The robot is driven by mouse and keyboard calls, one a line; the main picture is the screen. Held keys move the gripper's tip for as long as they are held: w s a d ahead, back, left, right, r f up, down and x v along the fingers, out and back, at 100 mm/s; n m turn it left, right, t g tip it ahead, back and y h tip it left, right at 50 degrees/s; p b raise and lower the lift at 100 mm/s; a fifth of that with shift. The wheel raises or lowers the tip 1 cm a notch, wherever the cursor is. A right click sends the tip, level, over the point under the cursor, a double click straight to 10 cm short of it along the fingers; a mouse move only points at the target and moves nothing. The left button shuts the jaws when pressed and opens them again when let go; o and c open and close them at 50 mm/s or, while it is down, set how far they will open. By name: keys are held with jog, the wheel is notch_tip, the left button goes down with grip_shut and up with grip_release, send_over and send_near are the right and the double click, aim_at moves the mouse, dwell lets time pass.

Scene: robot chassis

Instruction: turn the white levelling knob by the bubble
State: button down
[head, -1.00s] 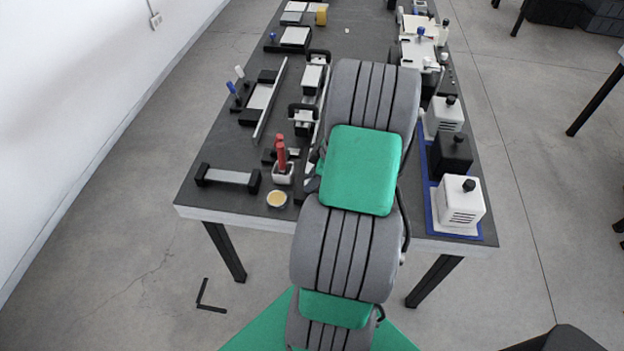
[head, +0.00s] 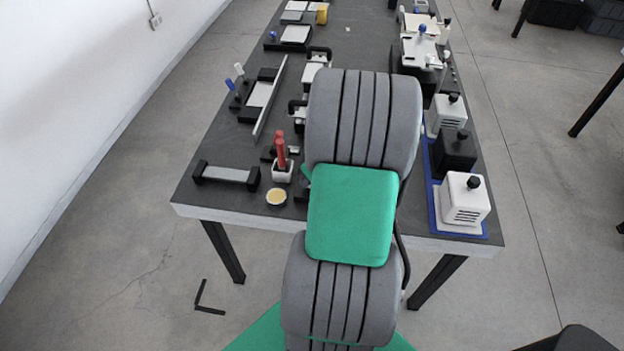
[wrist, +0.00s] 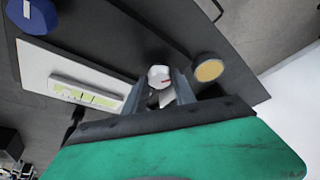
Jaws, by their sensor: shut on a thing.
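The white knob (wrist: 158,74), with a small red mark, shows in the wrist view between the fingers of my gripper (wrist: 158,88). My gripper is shut on it, with one finger on each side. The bubble vial (wrist: 86,93) is a long yellow-green strip with dark lines, set on a white plate (wrist: 35,62) to the left of the knob. In the head view my own arm hides the gripper, the knob and the vial.
A round dish with a yellow top (wrist: 209,69) is close to the right of the knob; a similar dish (head: 276,197) shows near the table's front edge. A blue round part (wrist: 30,14) is at the wrist view's upper left. White and black boxes (head: 462,200) line the table's right side.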

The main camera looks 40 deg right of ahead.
jog(key=m+h, duration=0.1)
jog(key=m, duration=0.1)
jog(key=m+h+b, duration=0.1)
jog(key=m, duration=0.2)
jog(key=shift+w+a+g, duration=0.1)
jog(key=shift+a+g, duration=0.1)
jog(key=shift+g, duration=0.1)
jog(key=shift+m+g+h+b, duration=0.6)
jog(key=shift+m, duration=1.8)
jog(key=c, duration=1)
grip_release()
jog(key=v, duration=0.8)
jog(key=shift+a, duration=0.1)
